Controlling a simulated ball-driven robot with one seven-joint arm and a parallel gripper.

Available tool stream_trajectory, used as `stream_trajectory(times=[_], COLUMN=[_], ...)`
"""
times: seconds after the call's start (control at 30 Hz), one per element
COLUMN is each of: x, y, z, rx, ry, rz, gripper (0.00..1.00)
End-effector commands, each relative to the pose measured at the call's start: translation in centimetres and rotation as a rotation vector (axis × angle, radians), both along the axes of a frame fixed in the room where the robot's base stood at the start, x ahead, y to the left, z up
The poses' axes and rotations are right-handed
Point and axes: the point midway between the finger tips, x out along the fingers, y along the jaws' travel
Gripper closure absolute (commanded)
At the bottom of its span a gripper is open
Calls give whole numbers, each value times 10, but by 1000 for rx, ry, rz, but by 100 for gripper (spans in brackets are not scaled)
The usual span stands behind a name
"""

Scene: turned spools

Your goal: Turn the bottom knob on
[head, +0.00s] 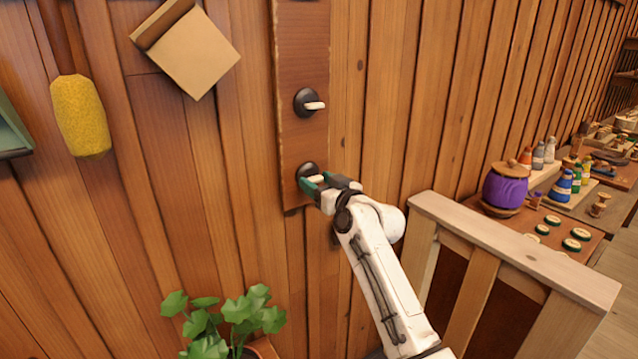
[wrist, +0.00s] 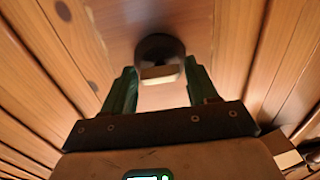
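The bottom knob (head: 307,169) is a dark round disc with a pale bar handle, low on a vertical wooden board (head: 302,55) fixed to the plank wall. In the wrist view the knob (wrist: 160,48) is straight ahead, its pale bar (wrist: 160,73) lying roughly level across the picture. My gripper (head: 321,182) is at the bottom knob and partly covers it. In the wrist view its two green fingers (wrist: 160,70) stand apart, one on each side of the bar, with small gaps seeming to show. A similar upper knob (head: 311,103) sits above, its bar roughly level.
A yellow rounded object (head: 81,116) and a tan square board (head: 187,50) hang on the wall at left. A green plant (head: 235,318) stands below. A wooden rail (head: 515,250) is right of my arm, with a purple pot (head: 505,187) and several bottles beyond.

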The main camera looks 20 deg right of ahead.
Motion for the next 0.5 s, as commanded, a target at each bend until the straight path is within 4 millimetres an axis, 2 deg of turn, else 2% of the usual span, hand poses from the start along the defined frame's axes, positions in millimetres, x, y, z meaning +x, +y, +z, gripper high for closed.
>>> stream_trajectory(times=[0.07,0.4,0.5], x=[0,0,0], y=[0,0,0], z=[0,0,0], rx=[0,0,1], ry=[0,0,0], rz=[0,0,0], gripper=[50,82,84])
